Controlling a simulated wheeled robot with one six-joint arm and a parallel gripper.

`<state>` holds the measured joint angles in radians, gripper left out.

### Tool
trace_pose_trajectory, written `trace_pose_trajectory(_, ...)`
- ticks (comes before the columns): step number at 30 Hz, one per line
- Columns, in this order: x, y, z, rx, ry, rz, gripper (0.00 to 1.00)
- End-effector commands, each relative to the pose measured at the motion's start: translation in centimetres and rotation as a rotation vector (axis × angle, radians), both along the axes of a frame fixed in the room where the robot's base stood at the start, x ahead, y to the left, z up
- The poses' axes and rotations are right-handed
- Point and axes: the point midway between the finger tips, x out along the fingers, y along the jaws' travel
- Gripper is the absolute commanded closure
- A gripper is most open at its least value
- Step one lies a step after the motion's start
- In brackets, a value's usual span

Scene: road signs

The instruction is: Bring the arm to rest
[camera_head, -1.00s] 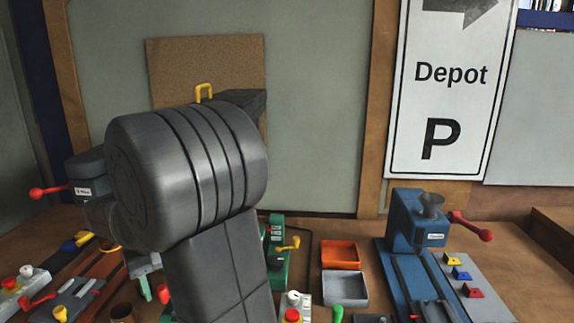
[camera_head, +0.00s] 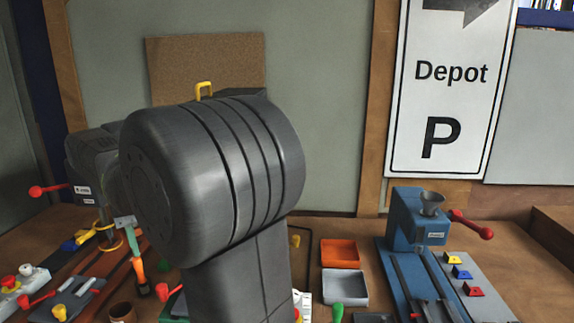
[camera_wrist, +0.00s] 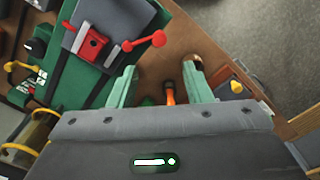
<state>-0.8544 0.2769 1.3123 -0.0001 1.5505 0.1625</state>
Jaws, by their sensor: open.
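My gripper (camera_wrist: 160,82) shows in the wrist view with its two pale green fingers spread apart. It is open, with no object clasped between the fingers. An orange and dark item (camera_wrist: 169,96) shows in the gap between them, apparently beyond the fingers. In the head view my dark grey arm fills the middle and hides part of the bench. I cannot make out my gripper clearly there.
A blue machine (camera_head: 405,215) with a red lever stands at the right. Orange (camera_head: 340,254) and grey trays lie beside it. A green machine (camera_wrist: 80,65) with a red knob is near my gripper. A Depot sign (camera_head: 450,110) hangs behind.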

Motion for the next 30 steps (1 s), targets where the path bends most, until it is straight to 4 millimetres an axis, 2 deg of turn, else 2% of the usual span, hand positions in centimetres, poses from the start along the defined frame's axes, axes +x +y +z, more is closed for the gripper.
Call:
trace_pose_trajectory(3,0.0,0.0,2.6,0.004,-0.003,0.000,0.55)
trace_pose_trajectory(24,-0.1,-0.1,-11.7,-0.005,0.005,0.000,0.55)
trace_pose_trajectory(30,-0.6,-1.0,-11.6,-0.001,0.001,0.162,0.55)
